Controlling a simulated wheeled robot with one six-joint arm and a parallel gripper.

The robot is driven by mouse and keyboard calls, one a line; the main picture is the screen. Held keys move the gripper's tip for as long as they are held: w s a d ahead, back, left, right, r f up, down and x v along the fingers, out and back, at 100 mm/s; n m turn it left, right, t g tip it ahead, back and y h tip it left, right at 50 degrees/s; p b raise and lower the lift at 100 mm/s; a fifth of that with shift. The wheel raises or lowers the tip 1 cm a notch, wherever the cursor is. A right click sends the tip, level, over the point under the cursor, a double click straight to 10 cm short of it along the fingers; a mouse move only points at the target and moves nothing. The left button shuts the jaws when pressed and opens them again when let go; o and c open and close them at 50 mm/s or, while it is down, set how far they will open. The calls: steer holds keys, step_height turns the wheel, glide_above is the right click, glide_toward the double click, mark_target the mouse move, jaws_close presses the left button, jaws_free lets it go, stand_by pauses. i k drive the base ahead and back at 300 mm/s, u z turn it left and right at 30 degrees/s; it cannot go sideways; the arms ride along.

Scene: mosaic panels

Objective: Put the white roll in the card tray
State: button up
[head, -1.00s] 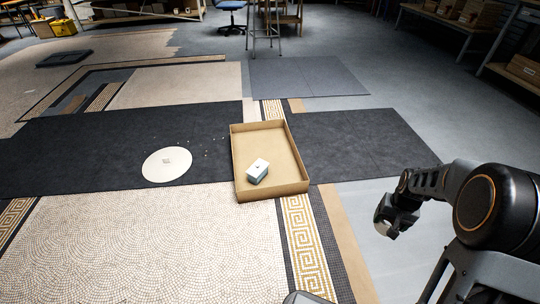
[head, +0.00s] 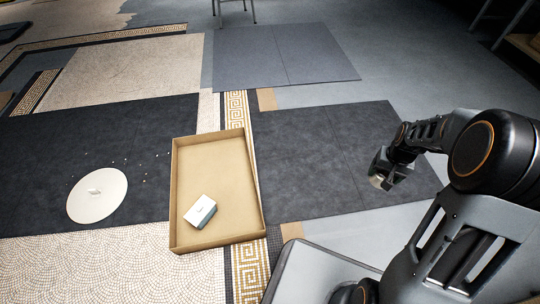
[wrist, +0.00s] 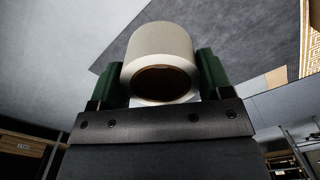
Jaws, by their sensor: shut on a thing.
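The white roll (wrist: 160,42) is between the two green fingers of my gripper (wrist: 163,76) in the wrist view, its dark hollow end facing the camera. The fingers touch it on both sides. In the head view my gripper (head: 382,180) is at the right, held above the floor, with a pale bit of the roll showing at its tip. The card tray (head: 222,165) lies on the floor left of my gripper, open at the top, with a clear gap between them. A small white and grey-green box (head: 200,211) sits in the tray's near half.
A round white disc (head: 97,196) lies on the dark mat left of the tray, with small white bits scattered beside it. The tray's far half is bare. Dark mat (head: 335,160) lies clear between tray and gripper. Chair or stand legs (head: 232,10) show at the back.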

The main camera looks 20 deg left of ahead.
mark_target(205, 184)
steer(key=i, duration=2.95)
steer(key=u, duration=4.4)
steer(key=i, duration=1)
steer(key=u, duration=0.05)
